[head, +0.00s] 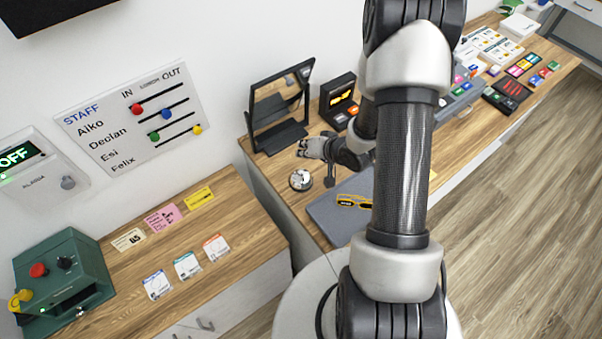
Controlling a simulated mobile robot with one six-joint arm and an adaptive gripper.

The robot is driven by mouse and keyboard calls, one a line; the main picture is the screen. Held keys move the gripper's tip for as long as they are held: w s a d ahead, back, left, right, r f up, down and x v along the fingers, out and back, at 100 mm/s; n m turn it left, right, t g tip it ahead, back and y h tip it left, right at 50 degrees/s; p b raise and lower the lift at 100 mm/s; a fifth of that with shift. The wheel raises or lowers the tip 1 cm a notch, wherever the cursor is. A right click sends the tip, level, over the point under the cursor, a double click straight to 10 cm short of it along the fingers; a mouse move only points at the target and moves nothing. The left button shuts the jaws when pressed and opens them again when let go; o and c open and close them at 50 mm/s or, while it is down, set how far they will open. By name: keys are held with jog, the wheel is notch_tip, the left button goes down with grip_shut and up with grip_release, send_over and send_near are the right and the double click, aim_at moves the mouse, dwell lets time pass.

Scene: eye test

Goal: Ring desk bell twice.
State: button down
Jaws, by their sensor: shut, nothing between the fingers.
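The desk bell (301,180), a small silver dome on a dark round base, stands on the wooden counter (262,183) near its left end. My gripper (304,148) shows just above the bell in the picture, coming in from the right behind my arm. Its fingers look shut and empty. A gap shows between the gripper and the bell in this view; the exact height over the counter is hard to tell. My upper arm hides part of the wrist.
A black-framed mirror (277,105) stands behind the bell, with a small black display box (337,103) to its right. A grey-blue folder or pad (330,217) lies to the right and front of the bell. A lower counter with cards and a green box (62,277) is at left.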

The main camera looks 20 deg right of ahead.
jog(key=shift+f+b, duration=2.3)
jog(key=shift+f, duration=0.8)
jog(key=shift+f, duration=0.45)
jog(key=shift+f+b, duration=0.45)
jog(key=shift+b, duration=0.15)
jog(key=shift+r, duration=0.15)
jog(key=shift+r+p, duration=0.8)
jog(key=shift+p, duration=0.05)
notch_tip(320, 180, up, 5)
jog(key=p, duration=0.4)
